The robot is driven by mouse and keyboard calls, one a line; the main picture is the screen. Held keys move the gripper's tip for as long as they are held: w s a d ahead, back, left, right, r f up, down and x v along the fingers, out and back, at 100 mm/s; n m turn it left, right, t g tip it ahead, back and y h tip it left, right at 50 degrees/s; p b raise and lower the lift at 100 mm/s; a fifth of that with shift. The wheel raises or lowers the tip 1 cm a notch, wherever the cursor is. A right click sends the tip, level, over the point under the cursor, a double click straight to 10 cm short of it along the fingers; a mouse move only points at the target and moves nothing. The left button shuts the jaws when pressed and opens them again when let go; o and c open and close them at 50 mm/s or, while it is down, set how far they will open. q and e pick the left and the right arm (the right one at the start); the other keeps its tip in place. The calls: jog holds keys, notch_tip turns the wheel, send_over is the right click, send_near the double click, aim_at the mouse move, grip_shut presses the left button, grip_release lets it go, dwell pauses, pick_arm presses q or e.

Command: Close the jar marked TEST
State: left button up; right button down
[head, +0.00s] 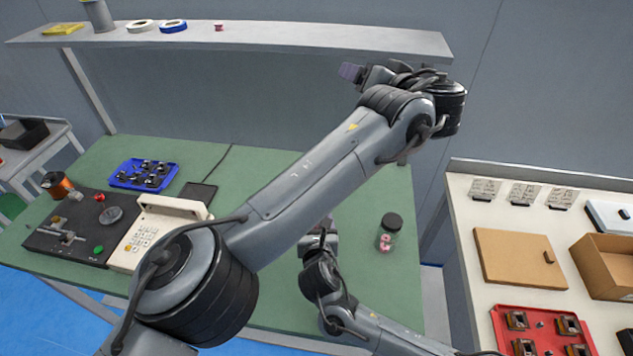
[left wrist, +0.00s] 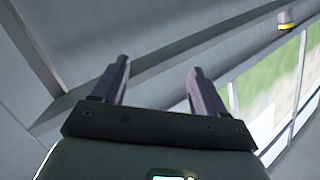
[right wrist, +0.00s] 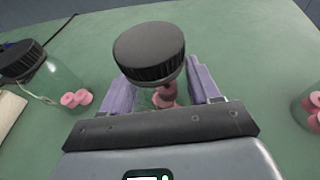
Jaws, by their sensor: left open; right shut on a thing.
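In the right wrist view, my right gripper (right wrist: 163,92) is shut on a clear jar (right wrist: 160,98) with pink rings inside. A black ribbed lid (right wrist: 149,52) shows over its mouth, looking tilted; I cannot tell whether it is seated. In the head view my right gripper (head: 322,238) is low over the green table, partly behind my left arm, and the held jar is hidden. My left gripper (head: 350,72) is open and empty, high near the shelf; its fingers (left wrist: 160,85) show apart in the left wrist view. No TEST marking is readable.
Another black-lidded jar (right wrist: 28,65) with a string stands left in the right wrist view; a jar (right wrist: 313,108) is cut off at right. The head view shows one lidded jar (head: 389,236) on the green table (head: 365,285). A winder (head: 75,232) and blue tray (head: 143,174) stand left.

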pick_arm(q)
jog(key=s+a+f+n+g+h, duration=0.1)
jog(key=s+a+f+n+g, duration=0.55)
jog(key=g, duration=0.25)
jog(key=a+f+g+h, duration=0.1)
jog(key=f, duration=0.3)
jog(key=s+a+f+n+g+h, duration=0.1)
jog(key=f+g+h, duration=0.1)
jog(key=f, duration=0.3)
jog(key=f+n+g+h, duration=0.1)
jog(key=f+g, duration=0.1)
jog(key=f, duration=0.2)
jog(key=shift+s+a+f+n+h, duration=0.2)
jog(key=shift+a+f+n+h, duration=0.1)
jog(key=shift+a+h, duration=0.1)
jog(key=shift+f, duration=4)
